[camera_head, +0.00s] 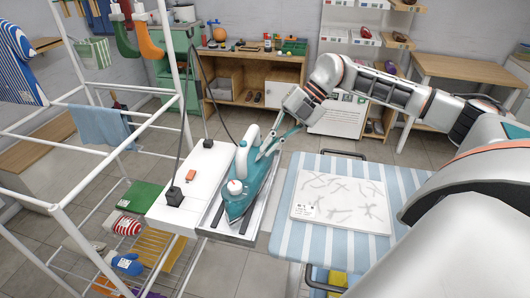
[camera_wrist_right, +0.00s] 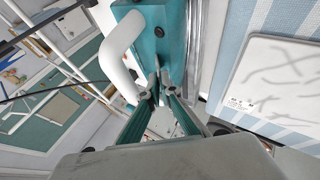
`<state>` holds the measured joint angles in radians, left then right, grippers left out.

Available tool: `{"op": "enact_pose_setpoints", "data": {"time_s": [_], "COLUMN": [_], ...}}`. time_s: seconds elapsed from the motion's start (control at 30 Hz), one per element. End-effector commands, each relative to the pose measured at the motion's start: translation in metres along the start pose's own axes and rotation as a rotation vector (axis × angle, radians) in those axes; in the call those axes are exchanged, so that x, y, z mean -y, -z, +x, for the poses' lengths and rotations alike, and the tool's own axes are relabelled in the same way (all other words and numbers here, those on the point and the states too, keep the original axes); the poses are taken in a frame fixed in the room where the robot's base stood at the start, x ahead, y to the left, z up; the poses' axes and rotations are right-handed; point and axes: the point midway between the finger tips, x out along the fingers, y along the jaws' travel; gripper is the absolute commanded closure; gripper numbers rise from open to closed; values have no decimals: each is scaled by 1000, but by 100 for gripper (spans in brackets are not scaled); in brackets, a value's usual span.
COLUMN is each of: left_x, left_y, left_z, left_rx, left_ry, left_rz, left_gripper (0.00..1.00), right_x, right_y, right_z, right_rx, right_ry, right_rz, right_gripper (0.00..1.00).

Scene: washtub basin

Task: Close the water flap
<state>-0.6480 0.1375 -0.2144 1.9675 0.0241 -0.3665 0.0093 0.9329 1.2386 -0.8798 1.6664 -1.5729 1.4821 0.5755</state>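A teal iron (camera_head: 239,200) with a white handle (camera_head: 242,158) rests on a grey metal rest (camera_head: 213,214) at the right side of the white board. A round white part (camera_head: 234,187) sits on top near its front; I cannot tell whether this is the water flap or how the flap stands. My right gripper (camera_head: 264,153) is beside the handle at the iron's rear, its teal fingers a little apart with nothing visible between them. In the wrist view the fingertips (camera_wrist_right: 158,90) are close to the handle (camera_wrist_right: 122,45) and the teal body (camera_wrist_right: 170,35). My left gripper is not in view.
A striped ironing surface (camera_head: 281,235) with a white patterned panel (camera_head: 340,203) lies to the right. A white drying rack (camera_head: 60,214) stands at the left. A small orange-brown block (camera_head: 191,174) and black cord fittings are on the white board (camera_head: 205,165). Shelves line the back.

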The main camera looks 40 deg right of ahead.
Motion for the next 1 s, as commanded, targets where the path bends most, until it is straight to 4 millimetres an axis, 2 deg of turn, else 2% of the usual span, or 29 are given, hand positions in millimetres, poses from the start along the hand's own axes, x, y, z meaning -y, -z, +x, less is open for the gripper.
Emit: {"op": "enact_pose_setpoints", "data": {"time_s": [0.03,0.2,0.3,0.57,1.0], "left_x": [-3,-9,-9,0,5], "left_y": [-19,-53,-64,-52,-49], "left_z": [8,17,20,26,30], "left_rx": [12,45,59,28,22], "left_ry": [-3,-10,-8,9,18], "left_rz": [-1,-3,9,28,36], "left_gripper": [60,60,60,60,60], "right_x": [12,17,19,21,20], "right_y": [-4,-4,-3,-2,-1], "right_z": [7,7,7,5,2], "right_rx": [-1,-2,-2,-1,0], "right_ry": [-28,-133,-182,-272,-308], "right_rz": [-6,-49,-71,-110,-128], "right_gripper": [100,100,100,100,100]}}
